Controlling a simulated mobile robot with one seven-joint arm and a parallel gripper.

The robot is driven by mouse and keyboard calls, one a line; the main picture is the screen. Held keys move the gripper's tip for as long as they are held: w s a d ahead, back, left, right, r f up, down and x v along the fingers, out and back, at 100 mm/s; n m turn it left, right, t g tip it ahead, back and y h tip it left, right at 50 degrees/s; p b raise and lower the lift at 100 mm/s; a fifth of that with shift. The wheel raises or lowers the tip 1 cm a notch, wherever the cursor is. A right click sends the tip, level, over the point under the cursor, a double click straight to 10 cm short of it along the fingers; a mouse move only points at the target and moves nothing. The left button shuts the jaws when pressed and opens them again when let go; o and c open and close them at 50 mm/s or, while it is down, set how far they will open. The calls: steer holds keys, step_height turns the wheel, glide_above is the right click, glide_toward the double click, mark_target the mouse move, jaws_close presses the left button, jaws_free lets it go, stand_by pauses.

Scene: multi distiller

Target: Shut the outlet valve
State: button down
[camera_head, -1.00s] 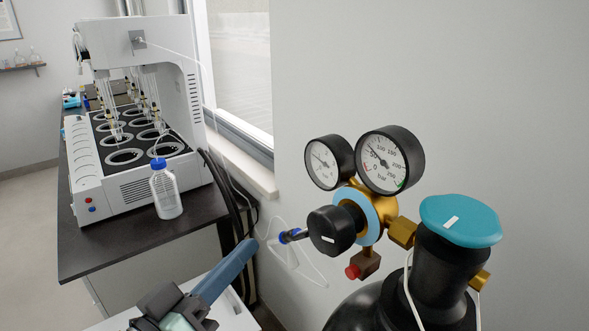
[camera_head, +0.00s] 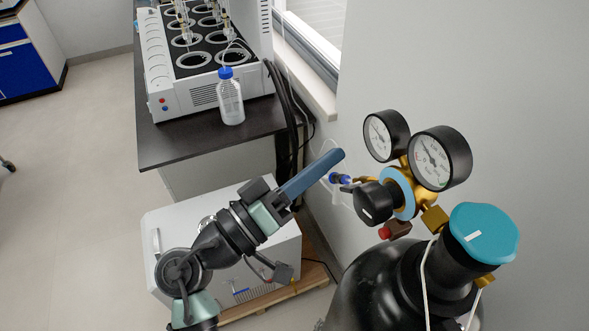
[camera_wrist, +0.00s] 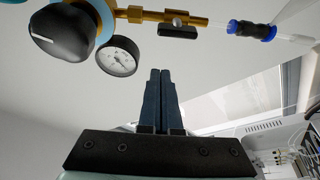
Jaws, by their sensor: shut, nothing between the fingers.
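The gas regulator has a brass body (camera_head: 403,183) with a small outlet pipe on its left. On that pipe in the wrist view sits a small black lever (camera_wrist: 178,31), lying roughly along the brass pipe; it looks like the outlet valve. In the head view the lever is small and hard to make out. A larger black round knob (camera_head: 376,203) is beside it, also in the wrist view (camera_wrist: 62,33). My gripper (camera_head: 338,156) has its long blue fingers together and empty. The fingertips (camera_wrist: 160,71) are left of the regulator in the head view, apart from the lever.
Two pressure gauges (camera_head: 440,158) top the regulator. A black gas cylinder (camera_head: 385,290) with a teal knob (camera_head: 484,233) stands right. A blue hose fitting (camera_head: 339,179) with thin tubing is close to my fingers. A bench (camera_head: 205,140) holds the distiller (camera_head: 205,92) and a blue-capped bottle (camera_head: 230,100).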

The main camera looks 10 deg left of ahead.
mark_target(353, 188)
steer(key=d+f, duration=0.1)
steer(key=s+d+f+p, duration=0.1)
steer(key=shift+s+d+f, duration=0.1)
steer(key=shift+s+f, duration=0.2)
steer(key=shift+f, duration=0.1)
stand_by(0.4)
